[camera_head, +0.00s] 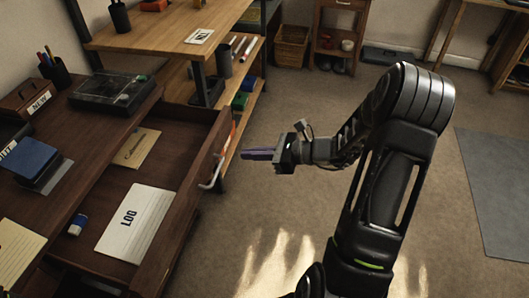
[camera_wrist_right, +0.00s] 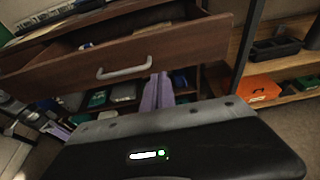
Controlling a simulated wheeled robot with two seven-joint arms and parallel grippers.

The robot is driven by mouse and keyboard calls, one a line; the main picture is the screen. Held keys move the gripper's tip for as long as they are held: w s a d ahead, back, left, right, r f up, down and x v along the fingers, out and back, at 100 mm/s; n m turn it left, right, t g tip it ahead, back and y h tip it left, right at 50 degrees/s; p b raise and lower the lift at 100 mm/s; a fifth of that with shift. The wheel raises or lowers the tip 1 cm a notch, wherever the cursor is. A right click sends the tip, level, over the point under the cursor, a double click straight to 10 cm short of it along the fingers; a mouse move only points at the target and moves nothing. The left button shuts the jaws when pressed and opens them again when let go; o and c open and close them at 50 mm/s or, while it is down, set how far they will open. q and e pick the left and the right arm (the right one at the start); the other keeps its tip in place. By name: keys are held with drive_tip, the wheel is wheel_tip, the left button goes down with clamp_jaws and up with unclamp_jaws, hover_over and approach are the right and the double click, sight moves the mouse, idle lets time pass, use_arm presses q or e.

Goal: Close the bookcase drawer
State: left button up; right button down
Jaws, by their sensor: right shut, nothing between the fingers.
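The wooden bookcase drawer (camera_head: 183,190) is pulled out from under the dark desk top. It holds a white LOG booklet, a tan envelope and a small blue-and-white item. Its pale curved handle (camera_head: 213,172) is on the front panel; in the right wrist view the drawer front (camera_wrist_right: 185,48) and handle (camera_wrist_right: 124,70) lie just beyond the fingers. My right gripper (camera_head: 245,154) has purple fingers shut and empty, to the right of the drawer front and apart from it. The right wrist view also shows the fingers (camera_wrist_right: 157,92) below the handle.
The desk top (camera_head: 75,120) carries a black case (camera_head: 112,92), a blue box (camera_head: 33,158) and a pen cup (camera_head: 55,72). A lighter shelf unit (camera_head: 165,32) stands behind the drawer. Carpeted floor (camera_head: 330,200) to the right of the drawer is clear.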

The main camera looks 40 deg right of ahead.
sight(156, 147)
drive_tip(key=x, duration=0.5)
drive_tip(key=r+x, duration=0.1)
drive_tip(key=x, duration=0.1)
drive_tip(key=shift+w+a, duration=0.2)
drive_tip(key=shift+w, duration=0.1)
drive_tip(key=shift+w+a, duration=0.1)
drive_tip(key=w+a+b, duration=0.1)
drive_tip(key=w+a, duration=0.3)
drive_tip(key=w, duration=0.1)
drive_tip(key=w+a+b, duration=0.2)
drive_tip(key=w+a, duration=0.3)
drive_tip(key=w, duration=0.1)
drive_tip(key=w+a+b, duration=0.2)
drive_tip(key=w+a, duration=0.3)
drive_tip(key=w, duration=0.1)
drive_tip(key=shift+w+a, duration=0.15)
drive_tip(key=shift+a, duration=0.05)
drive_tip(key=shift+w+a, duration=0.25)
drive_tip(key=shift+w, duration=0.05)
drive_tip(key=shift+w+r, duration=0.1)
drive_tip(key=shift+r, duration=0.05)
drive_tip(key=shift+a+r, duration=0.1)
drive_tip(key=shift+r, duration=0.05)
